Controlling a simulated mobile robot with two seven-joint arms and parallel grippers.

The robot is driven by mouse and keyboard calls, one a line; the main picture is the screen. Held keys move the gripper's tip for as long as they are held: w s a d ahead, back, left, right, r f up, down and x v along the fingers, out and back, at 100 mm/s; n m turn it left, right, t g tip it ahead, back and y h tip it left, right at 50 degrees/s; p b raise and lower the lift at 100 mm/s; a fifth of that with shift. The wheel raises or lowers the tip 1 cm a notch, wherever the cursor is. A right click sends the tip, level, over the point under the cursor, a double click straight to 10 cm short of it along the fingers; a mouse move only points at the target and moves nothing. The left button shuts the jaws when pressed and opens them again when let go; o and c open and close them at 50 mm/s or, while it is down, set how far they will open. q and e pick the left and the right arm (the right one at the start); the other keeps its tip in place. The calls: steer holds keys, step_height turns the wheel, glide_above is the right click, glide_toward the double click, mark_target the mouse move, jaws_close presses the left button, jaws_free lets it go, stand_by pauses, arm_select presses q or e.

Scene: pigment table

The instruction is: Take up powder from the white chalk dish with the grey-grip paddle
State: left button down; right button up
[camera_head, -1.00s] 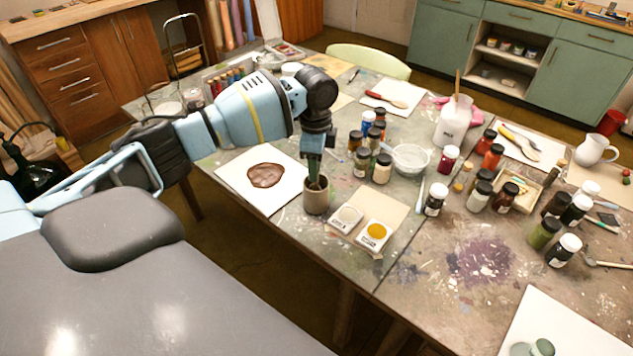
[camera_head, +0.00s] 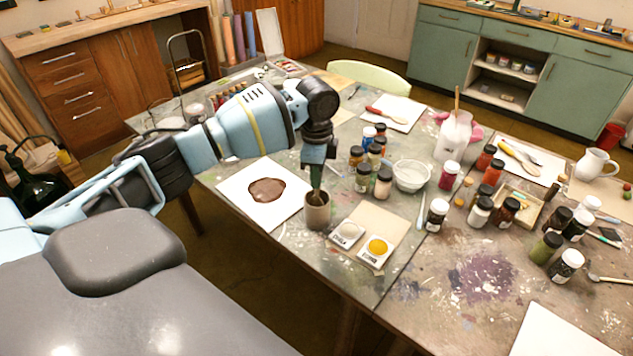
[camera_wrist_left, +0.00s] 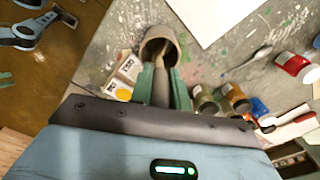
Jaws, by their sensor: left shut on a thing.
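My left gripper (camera_head: 316,188) points down just above the rim of a brown-grey cup (camera_head: 317,214). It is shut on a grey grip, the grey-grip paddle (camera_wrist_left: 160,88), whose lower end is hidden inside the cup. The cup also shows beyond the fingers in the left wrist view (camera_wrist_left: 174,38). The white chalk dish (camera_head: 346,242), a square white tile with pale powder, sits right of the cup on a beige sheet. It also shows in the left wrist view (camera_wrist_left: 123,72). My right gripper is not in view.
A matching dish with yellow powder (camera_head: 377,251) sits beside the chalk dish. Several jars (camera_head: 383,183) and a white bowl (camera_head: 411,178) stand behind. A white sheet with a brown patch (camera_head: 236,191) lies left of the cup.

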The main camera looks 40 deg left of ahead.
arm_select(q)
step_height(320, 180, up, 9)
steer(key=shift+f, duration=0.2)
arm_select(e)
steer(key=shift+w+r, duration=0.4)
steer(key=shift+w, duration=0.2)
